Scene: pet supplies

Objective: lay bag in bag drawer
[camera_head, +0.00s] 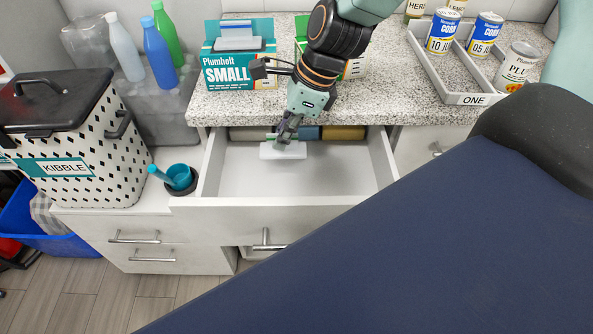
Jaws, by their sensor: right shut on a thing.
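The open drawer (335,182) pulls out below the speckled counter, and its light floor is mostly bare. My right gripper (284,139) reaches down over the counter's front edge into the back left part of the drawer. It is shut on a small whitish bag (283,152), which looks flat and block-like. I cannot tell whether the bag touches the drawer floor. Rolled things lie along the drawer's back: a brown roll (345,132) and a blue roll (307,133), partly under the counter. My left gripper is not in view.
A teal "SMALL" box (238,78) stands on the counter above the drawer. A "ONE" tray (470,98) with cans is at right. A large dark blue surface (420,250) covers the lower right.

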